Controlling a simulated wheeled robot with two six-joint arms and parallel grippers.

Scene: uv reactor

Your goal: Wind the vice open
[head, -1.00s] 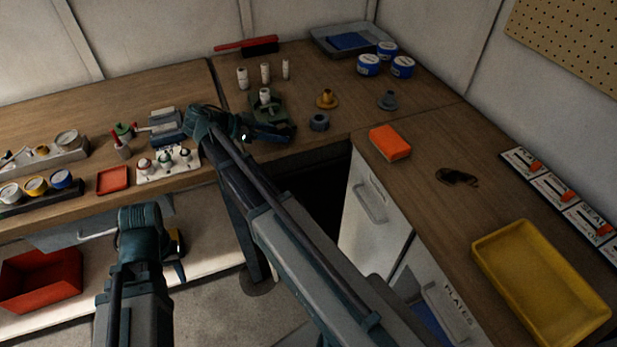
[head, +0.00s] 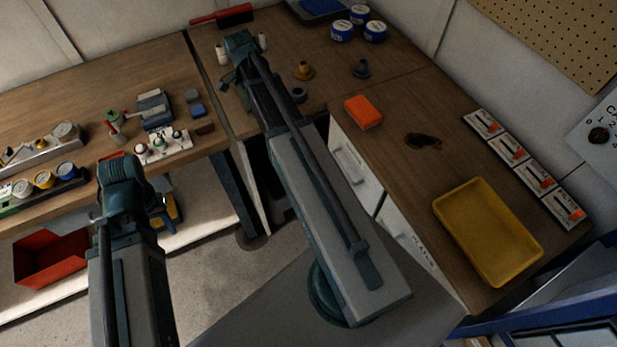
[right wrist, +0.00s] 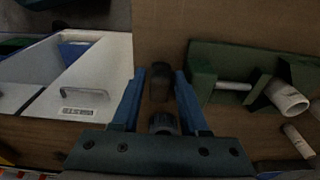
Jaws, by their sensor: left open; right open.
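The green vice (right wrist: 203,82) stands on the brown bench, right of my right gripper in the right wrist view. Its bare screw (right wrist: 232,86) shows, and a white cylinder (right wrist: 288,97) is at its far side. My right gripper (right wrist: 160,78) is open beside the vice. A dark rounded piece (right wrist: 160,88) lies between its fingers; I cannot tell whether they touch it. In the head view my right arm hides most of the vice, and the right gripper (head: 230,78) shows only partly. My left gripper (head: 130,195) is open and empty, in front of the left bench.
An orange block (head: 363,112) and a yellow tray (head: 455,240) are on the right bench. White drawers (right wrist: 85,75) stand beside the bench edge.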

